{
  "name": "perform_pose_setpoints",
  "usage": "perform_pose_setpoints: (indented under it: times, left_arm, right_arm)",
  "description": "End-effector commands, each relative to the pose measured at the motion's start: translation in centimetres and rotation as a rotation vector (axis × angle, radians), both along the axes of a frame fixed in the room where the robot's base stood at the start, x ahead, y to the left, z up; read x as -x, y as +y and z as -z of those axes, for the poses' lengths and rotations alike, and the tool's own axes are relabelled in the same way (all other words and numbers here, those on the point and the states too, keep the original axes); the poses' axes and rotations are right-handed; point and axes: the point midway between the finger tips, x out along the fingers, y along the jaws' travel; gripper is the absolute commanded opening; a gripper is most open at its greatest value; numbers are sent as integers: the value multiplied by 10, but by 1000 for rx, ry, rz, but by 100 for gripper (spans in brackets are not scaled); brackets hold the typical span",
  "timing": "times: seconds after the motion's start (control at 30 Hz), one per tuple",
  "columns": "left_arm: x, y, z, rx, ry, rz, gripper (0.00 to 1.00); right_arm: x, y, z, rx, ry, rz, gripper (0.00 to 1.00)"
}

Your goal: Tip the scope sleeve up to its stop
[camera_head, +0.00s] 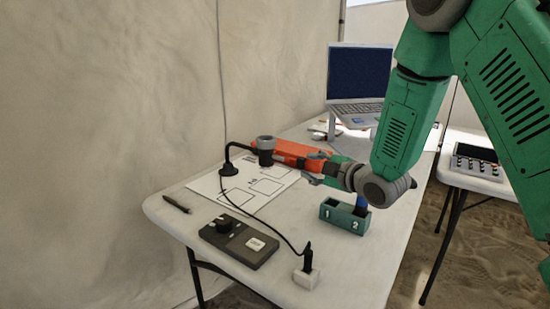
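The scope stands on the table with a dark round base (230,169) and a thin bent neck. Its dark cylindrical sleeve (266,146) sits at the end of the neck, looking roughly upright, above a white sheet with printed outlines (235,188). My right arm reaches in from the right, and its gripper (284,156) points left with its tips close to the sleeve's right side. I cannot tell if they touch it. The fingers blend with orange-red parts there, so their opening does not show clearly. My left gripper is not in view.
A dark control box (238,243) with a knob, a white block with a black plug (306,276) and a pen (177,204) lie nearer. A green two-compartment holder (334,215) is below my wrist, a blue item (361,206) in compartment 2. A laptop (359,75) stands behind.

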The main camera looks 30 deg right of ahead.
Motion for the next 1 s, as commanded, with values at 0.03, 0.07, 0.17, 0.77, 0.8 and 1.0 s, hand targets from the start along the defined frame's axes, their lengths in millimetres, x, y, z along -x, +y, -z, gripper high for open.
perform_pose_setpoints:
  times: [0.03,0.07,0.17,0.77,0.8,1.0]
  left_arm:
    - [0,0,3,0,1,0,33]
    - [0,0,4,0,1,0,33]
    - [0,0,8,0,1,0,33]
    - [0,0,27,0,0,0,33]
    - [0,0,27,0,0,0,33]
    - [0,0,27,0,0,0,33]
  right_arm:
    - [-7,1,3,1,-1,-2,32]
    - [-12,1,4,1,-2,-1,32]
    - [-32,2,9,0,-1,-1,32]
    - [-124,8,28,-1,1,0,32]
    - [-126,8,29,-1,1,0,32]
    - [-127,8,28,-2,1,0,32]
